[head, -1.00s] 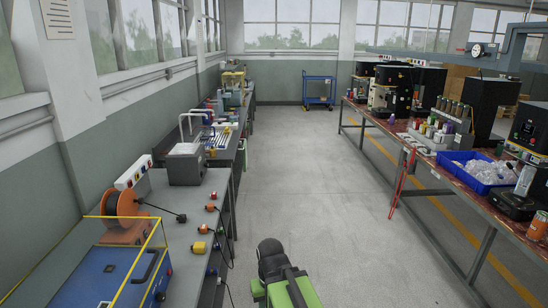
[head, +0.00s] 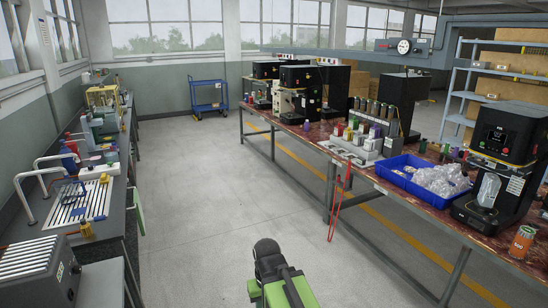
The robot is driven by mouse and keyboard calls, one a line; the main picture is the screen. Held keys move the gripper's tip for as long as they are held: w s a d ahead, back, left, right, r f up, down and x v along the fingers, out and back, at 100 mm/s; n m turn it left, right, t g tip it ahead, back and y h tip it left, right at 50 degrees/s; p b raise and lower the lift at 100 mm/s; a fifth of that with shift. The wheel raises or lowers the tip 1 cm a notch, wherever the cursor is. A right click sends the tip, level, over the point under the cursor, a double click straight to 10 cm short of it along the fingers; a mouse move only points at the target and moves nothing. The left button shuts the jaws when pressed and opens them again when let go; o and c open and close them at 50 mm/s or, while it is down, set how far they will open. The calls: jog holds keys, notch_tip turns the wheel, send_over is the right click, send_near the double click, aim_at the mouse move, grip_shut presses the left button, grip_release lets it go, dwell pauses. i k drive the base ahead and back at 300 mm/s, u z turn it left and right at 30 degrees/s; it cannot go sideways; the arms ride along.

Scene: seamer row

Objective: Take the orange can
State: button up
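An orange can (head: 522,242) stands upright at the near right edge of the right-hand bench (head: 480,237), close to the right side of the head view. It has a pale top band and some light marking on its front. It stands in front of a black machine (head: 497,165) with a clear piece in it, apart from it. My green and black arm shows at the bottom centre, over the floor and well left of the can. My gripper's fingers are not in view.
A blue crate (head: 405,183) of clear plastic pieces sits on the bench left of the machine. Red folding legs (head: 340,205) lean at the bench front. A left bench (head: 115,215) holds tools. The grey floor (head: 215,190) between is clear.

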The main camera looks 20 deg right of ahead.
aim_at(522, 242)
jog(key=z, duration=0.9)
jog(key=i, duration=1.8)
jog(key=z, duration=0.85)
jog(key=i, duration=0.7)
jog(key=z, duration=0.25)
